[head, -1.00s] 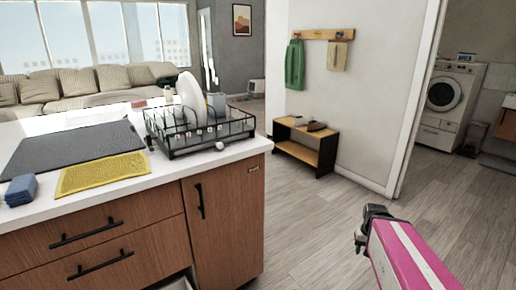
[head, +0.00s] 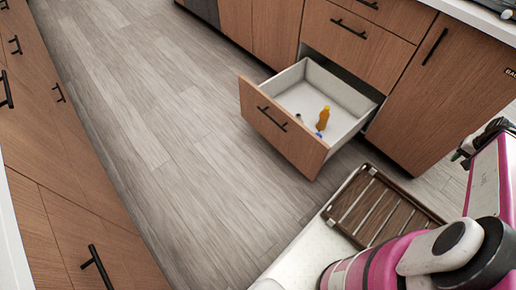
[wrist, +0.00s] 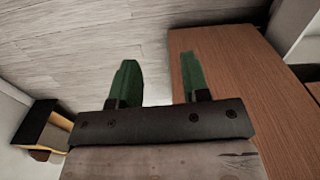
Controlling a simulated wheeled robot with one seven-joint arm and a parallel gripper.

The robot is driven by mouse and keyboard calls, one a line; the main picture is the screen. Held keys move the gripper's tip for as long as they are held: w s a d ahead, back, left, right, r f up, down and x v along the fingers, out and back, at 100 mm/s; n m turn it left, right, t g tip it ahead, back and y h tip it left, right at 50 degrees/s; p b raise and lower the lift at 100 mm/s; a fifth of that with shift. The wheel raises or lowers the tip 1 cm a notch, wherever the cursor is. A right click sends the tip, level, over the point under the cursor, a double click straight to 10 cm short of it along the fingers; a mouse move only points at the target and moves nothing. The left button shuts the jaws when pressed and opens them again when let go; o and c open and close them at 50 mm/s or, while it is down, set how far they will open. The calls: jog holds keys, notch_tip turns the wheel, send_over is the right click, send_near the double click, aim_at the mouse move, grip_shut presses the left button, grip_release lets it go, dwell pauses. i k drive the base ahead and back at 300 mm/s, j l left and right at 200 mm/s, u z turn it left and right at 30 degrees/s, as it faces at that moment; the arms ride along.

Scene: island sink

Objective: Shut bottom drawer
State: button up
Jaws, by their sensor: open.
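The bottom drawer (head: 281,128) of the wooden island is pulled well out, in the middle of the head view. Its wooden front has a black bar handle (head: 271,118), and its white inside holds an orange bottle (head: 323,117) and small blue and dark items. My gripper (wrist: 158,72) is open and empty, its two green fingers apart in the wrist view. In the head view its dark end (head: 488,137) is at the right edge, to the right of the drawer and apart from it. A brown wooden panel (wrist: 225,60) lies beyond the right finger in the wrist view.
A closed drawer (head: 350,40) is above the open one, and a closed cabinet door (head: 425,95) is to its right. Another row of wooden cabinets (head: 60,190) runs along the left. The grey wood floor (head: 170,120) between is clear.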

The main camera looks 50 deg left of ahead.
aim_at(305, 88)
jog(key=l+u, duration=0.1)
jog(key=u, duration=0.3)
jog(key=l+u, duration=0.1)
jog(key=u, duration=0.35)
jog(key=l+u, duration=0.15)
jog(key=u, duration=0.25)
jog(key=l+u, duration=0.1)
jog(key=u, duration=1.05)
jog(key=i+j+z, duration=0.15)
jog(key=j, duration=0.25)
jog(key=i+j+z, duration=0.1)
jog(key=j, duration=0.3)
